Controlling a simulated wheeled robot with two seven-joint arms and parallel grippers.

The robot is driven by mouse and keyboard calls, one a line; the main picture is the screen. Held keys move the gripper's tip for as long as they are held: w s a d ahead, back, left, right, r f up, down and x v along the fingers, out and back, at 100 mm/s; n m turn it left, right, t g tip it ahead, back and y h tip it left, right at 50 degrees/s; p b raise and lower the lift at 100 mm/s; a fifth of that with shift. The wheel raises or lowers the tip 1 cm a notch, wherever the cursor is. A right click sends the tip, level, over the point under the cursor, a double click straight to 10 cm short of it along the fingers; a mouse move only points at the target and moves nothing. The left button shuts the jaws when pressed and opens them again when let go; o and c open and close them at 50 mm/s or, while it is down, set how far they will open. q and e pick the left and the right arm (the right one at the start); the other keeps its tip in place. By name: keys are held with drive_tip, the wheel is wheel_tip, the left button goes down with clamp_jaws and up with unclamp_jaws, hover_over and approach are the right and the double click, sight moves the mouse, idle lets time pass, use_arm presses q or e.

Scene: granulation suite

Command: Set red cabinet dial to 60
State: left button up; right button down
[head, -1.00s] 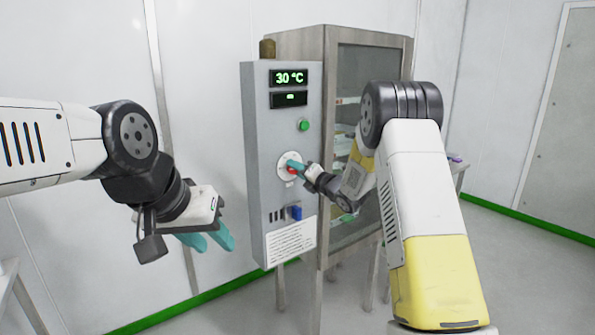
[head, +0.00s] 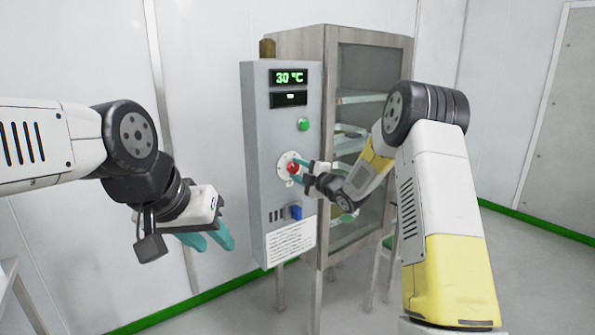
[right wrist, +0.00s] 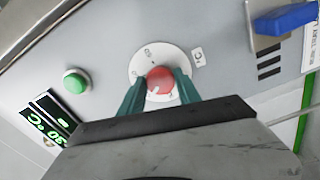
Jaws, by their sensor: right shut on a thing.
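The red dial (head: 292,168) sits on a round white scale plate on the grey control panel (head: 258,140) of the cabinet. The display (head: 289,78) above it reads 30 °C. My right gripper (head: 299,171) is at the dial, and in the right wrist view its teal fingers (right wrist: 158,88) stand on both sides of the red dial (right wrist: 160,79), shut on it. Some scale marks are hidden by the fingers. My left gripper (head: 208,240) hangs empty to the left of the panel, its teal fingers apart.
A green button (head: 303,124) is above the dial, and a blue switch (head: 296,212) is below it. A glass-door cabinet (head: 365,130) with shelves stands right behind the panel. White wall lies to the left.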

drive_tip(key=m, duration=0.6)
drive_tip(key=shift+d+f+m, duration=0.1)
drive_tip(key=shift+f+m, duration=0.05)
drive_tip(key=shift+m, duration=0.15)
drive_tip(key=m, duration=1.1)
drive_tip(key=shift+f+m, duration=0.1)
drive_tip(key=shift+m, duration=0.3)
drive_tip(key=m, duration=0.5)
drive_tip(key=shift+s+a+m, duration=0.1)
drive_tip(key=shift+a+m, duration=0.1)
drive_tip(key=shift+m, duration=0.2)
drive_tip(key=c, duration=0.9)
unclamp_jaws()
drive_tip(key=shift+o, duration=0.2)
